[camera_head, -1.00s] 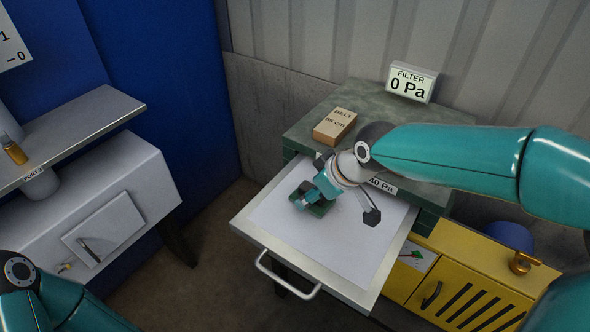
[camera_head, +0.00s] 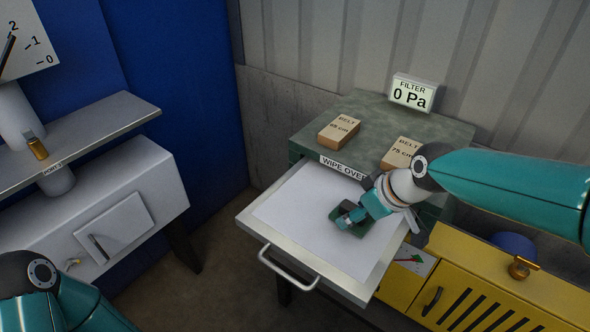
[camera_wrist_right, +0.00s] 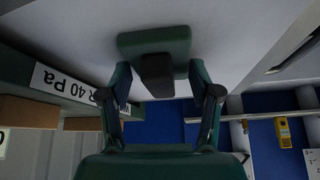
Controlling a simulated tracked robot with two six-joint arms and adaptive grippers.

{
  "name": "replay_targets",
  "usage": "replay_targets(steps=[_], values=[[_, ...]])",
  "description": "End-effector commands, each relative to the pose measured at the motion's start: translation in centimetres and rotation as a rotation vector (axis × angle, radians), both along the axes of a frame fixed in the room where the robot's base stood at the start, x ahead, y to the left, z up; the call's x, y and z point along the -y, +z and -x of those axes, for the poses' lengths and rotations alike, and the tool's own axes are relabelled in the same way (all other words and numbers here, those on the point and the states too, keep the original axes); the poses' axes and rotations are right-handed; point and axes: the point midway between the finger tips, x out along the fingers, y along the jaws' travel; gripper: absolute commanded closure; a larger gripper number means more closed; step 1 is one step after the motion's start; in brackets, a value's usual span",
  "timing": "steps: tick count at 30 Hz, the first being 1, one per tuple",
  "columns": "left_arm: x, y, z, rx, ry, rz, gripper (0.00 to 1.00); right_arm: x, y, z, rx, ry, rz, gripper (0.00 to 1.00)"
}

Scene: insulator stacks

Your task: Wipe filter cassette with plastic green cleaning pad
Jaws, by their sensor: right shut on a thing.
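The filter cassette (camera_head: 300,206) is a pulled-out tray with a white sheet, a metal rim and a front handle. The green cleaning pad (camera_head: 359,231) is over the right part of the white sheet and seems to rest on it. My right gripper (camera_head: 347,217) is shut on the pad's dark handle, and its fingers partly cover the pad. The right wrist view shows the green pad (camera_wrist_right: 130,42) against the white sheet, with the fingers (camera_wrist_right: 160,74) either side of its handle. Only a link of my left arm shows at the lower left; its gripper is out of view.
Two belt boxes, one marked 45 cm (camera_head: 338,131) and one 75 cm (camera_head: 401,152), lie on the green housing. The filter display (camera_head: 412,93) reads 0 Pa. A yellow cabinet (camera_head: 470,290) stands at the right, a grey cabinet (camera_head: 100,215) at the left.

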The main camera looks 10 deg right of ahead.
Motion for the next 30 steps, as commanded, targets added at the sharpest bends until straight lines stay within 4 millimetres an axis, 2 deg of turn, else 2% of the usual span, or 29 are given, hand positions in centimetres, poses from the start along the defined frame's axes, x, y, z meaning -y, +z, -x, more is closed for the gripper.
replay_targets(steps=[1,3,5,21,30], values=[[0.0,-0.1,0.0,0.000,0.000,0.000,0.60,0.3,-0.2,0.1,-0.004,0.003,0.001,0.81],[0.0,0.8,0.0,-0.001,0.000,0.000,0.60,0.2,0.4,0.1,-0.005,0.005,0.001,0.81],[0.0,1.2,0.0,0.000,0.000,0.000,0.60,0.2,2.4,0.0,0.003,0.004,0.001,0.81],[0.0,4.7,0.0,0.000,0.000,0.000,0.60,-0.1,7.1,-0.1,0.001,0.010,0.000,0.81],[0.0,5.4,0.0,0.000,0.000,0.000,0.60,-0.2,8.1,-0.2,0.000,0.013,0.000,0.81]])
